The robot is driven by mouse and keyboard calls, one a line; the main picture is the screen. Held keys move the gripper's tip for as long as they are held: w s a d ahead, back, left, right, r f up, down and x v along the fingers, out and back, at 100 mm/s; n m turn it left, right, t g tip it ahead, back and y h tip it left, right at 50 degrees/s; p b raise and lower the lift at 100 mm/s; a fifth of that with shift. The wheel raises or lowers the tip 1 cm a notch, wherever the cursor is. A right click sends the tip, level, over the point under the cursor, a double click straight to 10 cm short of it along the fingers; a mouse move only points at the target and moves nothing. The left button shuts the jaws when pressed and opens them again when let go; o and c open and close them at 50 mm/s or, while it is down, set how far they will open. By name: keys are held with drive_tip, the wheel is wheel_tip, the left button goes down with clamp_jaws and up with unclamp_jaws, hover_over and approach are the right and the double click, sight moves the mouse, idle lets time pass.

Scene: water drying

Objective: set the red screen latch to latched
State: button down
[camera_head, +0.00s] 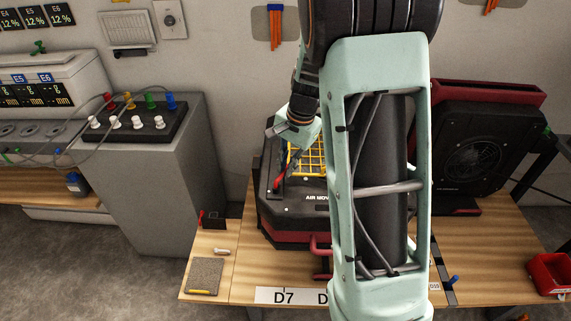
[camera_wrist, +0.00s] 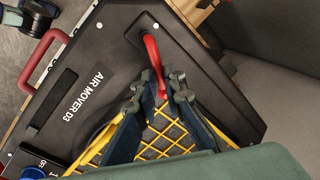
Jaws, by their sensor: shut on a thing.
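The red screen latch (camera_wrist: 152,52) is a curved red lever on the black air mover (camera_wrist: 95,45), beside its yellow screen (camera_wrist: 168,130). In the wrist view its lower end lies between the fingertips of my gripper (camera_wrist: 159,91), which is shut on it. In the head view the red latch (camera_head: 279,183) shows at the left of the yellow screen (camera_head: 308,158), with my gripper (camera_head: 287,172) at it. My arm hides much of the air mover (camera_head: 290,208) there. I cannot tell the latch's set position.
A second black and red machine (camera_head: 480,150) stands at the right of the wooden table (camera_head: 500,240). A red bin (camera_head: 552,272) is at the right edge. A grey pad (camera_head: 205,275) lies front left. A grey cabinet (camera_head: 165,190) stands left.

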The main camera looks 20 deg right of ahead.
idle(0.3)
drive_tip(key=c, duration=2)
unclamp_jaws()
drive_tip(key=v, duration=1.2)
drive_tip(key=shift+r, duration=0.1)
